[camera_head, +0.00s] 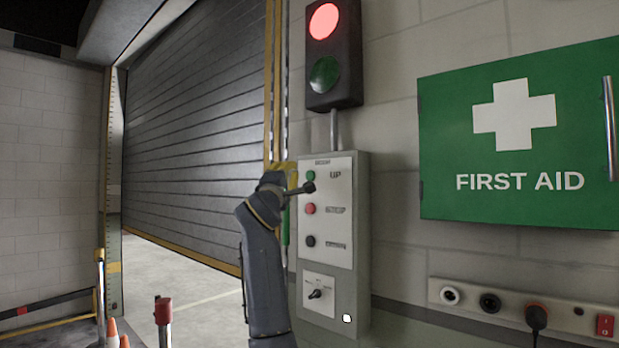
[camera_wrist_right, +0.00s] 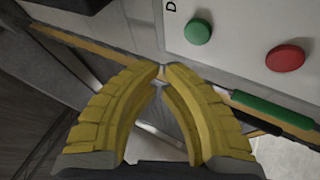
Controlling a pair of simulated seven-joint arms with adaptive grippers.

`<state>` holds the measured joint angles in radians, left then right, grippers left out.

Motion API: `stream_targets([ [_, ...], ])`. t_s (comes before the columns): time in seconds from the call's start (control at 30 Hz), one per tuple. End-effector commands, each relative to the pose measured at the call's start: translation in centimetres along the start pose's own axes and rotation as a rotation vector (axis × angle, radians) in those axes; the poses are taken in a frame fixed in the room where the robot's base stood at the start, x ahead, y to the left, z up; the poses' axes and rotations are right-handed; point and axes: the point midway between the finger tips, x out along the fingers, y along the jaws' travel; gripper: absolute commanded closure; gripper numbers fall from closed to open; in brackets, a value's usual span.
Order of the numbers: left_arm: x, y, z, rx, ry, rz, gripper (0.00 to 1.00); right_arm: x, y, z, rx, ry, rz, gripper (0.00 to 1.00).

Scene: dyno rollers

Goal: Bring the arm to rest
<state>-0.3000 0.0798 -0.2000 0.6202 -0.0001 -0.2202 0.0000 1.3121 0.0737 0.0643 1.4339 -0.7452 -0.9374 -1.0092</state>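My right arm (camera_head: 262,265) rises from the bottom centre of the head view. Its gripper (camera_head: 291,177) is at the left edge of the upper part of the control box (camera_head: 362,240), close to the green UP button (camera_head: 311,176). The wrist partly hides the fingers there. In the right wrist view the yellow fingers of the right gripper (camera_wrist_right: 164,70) curve together, tips meeting, with nothing seen between them. The green button (camera_wrist_right: 198,32) and red button (camera_wrist_right: 286,58) lie beyond the tips, apart from them. My left gripper is not in view.
A signal light (camera_head: 333,50), lit red, stands above the box. A first aid cabinet (camera_head: 515,140) and socket strip (camera_head: 560,318) are on the right wall. Bare floor (camera_head: 170,265) shows left of the arm.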

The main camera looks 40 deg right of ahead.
Motion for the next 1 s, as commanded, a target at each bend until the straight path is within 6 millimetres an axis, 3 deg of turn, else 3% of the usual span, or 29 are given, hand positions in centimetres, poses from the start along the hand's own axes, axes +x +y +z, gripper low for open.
stream_targets([
  [0.2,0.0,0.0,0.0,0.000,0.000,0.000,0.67,-1.1,0.6,-0.6,-0.001,0.000,-0.001,1.00],
  [0.77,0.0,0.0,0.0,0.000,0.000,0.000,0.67,-1.1,0.9,-0.8,0.066,0.007,0.010,1.00],
  [0.87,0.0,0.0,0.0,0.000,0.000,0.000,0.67,-1.1,1.1,-2.4,0.212,0.066,0.029,1.00],
  [0.97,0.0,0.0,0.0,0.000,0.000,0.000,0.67,-1.0,-0.1,-7.0,0.417,0.193,0.011,1.00],
  [1.0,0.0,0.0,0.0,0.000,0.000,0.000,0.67,-1.3,-1.4,-9.0,0.480,0.239,-0.011,1.00],
])
